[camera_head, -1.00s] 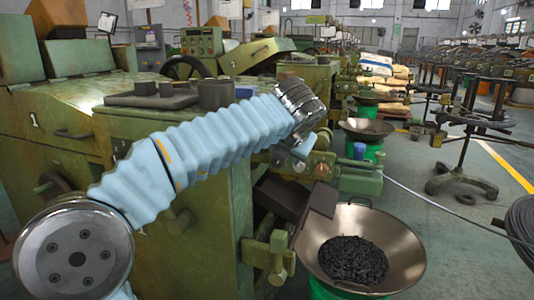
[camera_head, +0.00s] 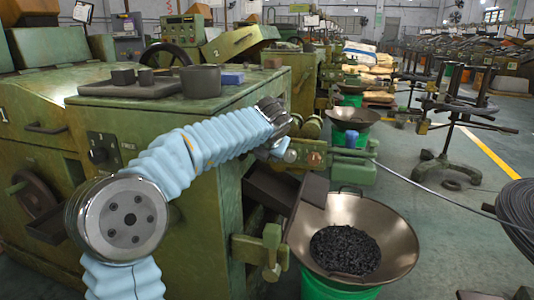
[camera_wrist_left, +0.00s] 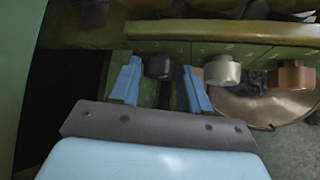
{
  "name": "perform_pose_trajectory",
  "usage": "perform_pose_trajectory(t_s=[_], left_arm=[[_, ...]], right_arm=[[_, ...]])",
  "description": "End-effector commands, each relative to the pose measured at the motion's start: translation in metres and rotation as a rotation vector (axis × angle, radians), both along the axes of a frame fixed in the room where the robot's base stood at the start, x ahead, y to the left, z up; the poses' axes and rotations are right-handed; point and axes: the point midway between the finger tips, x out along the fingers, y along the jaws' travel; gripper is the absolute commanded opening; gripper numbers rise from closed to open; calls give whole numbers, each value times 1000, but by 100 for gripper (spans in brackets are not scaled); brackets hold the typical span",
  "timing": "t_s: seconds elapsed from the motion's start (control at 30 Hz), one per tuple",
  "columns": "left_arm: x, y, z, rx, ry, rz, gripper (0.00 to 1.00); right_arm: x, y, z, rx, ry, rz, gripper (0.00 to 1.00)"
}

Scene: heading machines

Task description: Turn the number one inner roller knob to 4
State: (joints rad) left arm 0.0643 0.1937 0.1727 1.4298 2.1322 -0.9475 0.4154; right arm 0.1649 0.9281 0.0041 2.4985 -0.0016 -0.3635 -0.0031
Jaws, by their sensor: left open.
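My left gripper (camera_head: 279,148) hangs at the right end of the green machine, its fingers mostly hidden by my wrist in the head view. In the left wrist view its two blue fingers (camera_wrist_left: 160,70) are apart. A dark round knob (camera_wrist_left: 158,67) shows between them; I cannot tell whether they touch it. To its right are a silver knob (camera_wrist_left: 222,70) and a copper knob (camera_wrist_left: 292,77). The copper knob also shows in the head view (camera_head: 314,158). No knob numbers are readable. My right gripper is not in view.
A black dial panel (camera_head: 103,152) is on the machine's front, partly behind my arm. A cup (camera_head: 200,80) and tray (camera_head: 125,88) stand on top. A metal bowl (camera_head: 395,240) of dark parts stands below right. The floor beyond it is partly clear.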

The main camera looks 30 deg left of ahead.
Motion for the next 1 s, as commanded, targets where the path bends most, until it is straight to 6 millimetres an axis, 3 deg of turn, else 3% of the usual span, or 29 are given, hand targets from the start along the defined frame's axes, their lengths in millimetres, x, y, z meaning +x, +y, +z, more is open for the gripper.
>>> perform_pose_trajectory(t_s=[0.3, 0.6, 1.0], left_arm=[[2, 2, -2, 0, -1, 0, 47], [2, 1, -2, 0, -1, 0, 5], [3, -1, -1, 91, 22, -4, 6]], right_arm=[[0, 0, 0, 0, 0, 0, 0], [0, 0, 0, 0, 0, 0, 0], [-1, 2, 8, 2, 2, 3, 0]])
